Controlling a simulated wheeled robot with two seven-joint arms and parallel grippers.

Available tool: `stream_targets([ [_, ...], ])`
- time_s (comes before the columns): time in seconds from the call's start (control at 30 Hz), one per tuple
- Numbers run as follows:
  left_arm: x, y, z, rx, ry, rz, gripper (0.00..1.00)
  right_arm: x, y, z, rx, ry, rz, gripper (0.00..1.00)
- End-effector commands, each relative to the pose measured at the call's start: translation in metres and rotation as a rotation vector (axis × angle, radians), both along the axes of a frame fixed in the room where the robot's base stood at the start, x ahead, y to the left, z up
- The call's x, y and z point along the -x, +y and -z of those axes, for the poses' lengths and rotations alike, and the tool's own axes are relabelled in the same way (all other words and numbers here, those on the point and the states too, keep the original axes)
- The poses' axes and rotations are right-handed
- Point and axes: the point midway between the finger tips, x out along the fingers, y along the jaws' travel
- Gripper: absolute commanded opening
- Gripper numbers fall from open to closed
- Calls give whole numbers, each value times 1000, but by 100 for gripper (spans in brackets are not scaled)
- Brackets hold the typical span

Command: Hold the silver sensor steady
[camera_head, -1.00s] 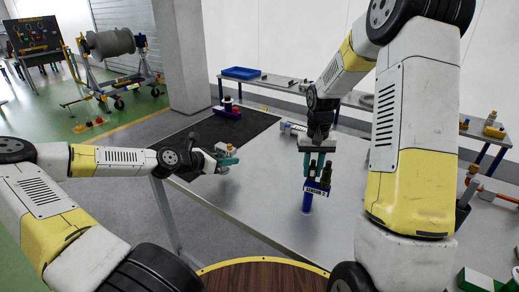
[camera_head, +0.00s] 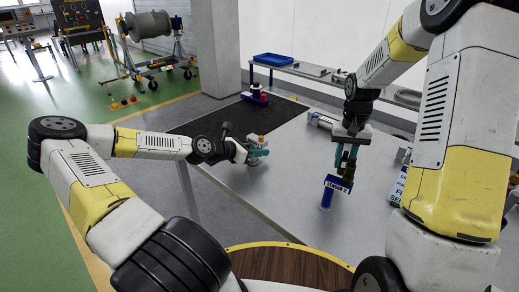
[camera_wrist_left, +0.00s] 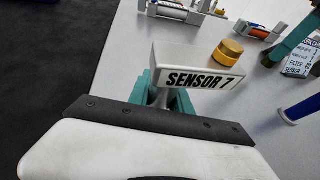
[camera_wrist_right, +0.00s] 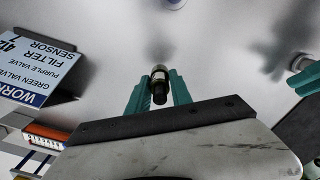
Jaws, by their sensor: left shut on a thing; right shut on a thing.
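The silver sensor (camera_wrist_left: 190,65) is a grey box labelled SENSOR 7 with a gold cap; it also shows in the head view (camera_head: 255,139). My left gripper (camera_wrist_left: 165,97) is shut on its narrow part below the box, over the table's left side. My right gripper (camera_wrist_right: 158,92) points down over the table, shut on a dark cylindrical piece (camera_wrist_right: 159,82) with a metal end.
A printed board (camera_wrist_right: 35,65) stands near the right gripper. A blue tray (camera_head: 273,59) sits on the back bench. The table between the grippers is mostly clear.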

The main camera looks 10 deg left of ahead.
Motion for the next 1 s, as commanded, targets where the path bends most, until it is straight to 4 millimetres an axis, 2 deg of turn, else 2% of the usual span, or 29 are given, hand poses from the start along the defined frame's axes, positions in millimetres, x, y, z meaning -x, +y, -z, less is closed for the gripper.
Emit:
stream_targets([
  [0.8,0,0,4,0,0,0,0,0,0,0,0,0,0,0],
  [0.83,0,0,4,0,0,0,27,0,0,0,0,0,0,0],
  [0.93,0,0,3,0,0,0,45,0,0,0,0,0,0,0],
  [1.0,0,0,3,0,0,0,45,0,0,0,0,0,0,0],
])
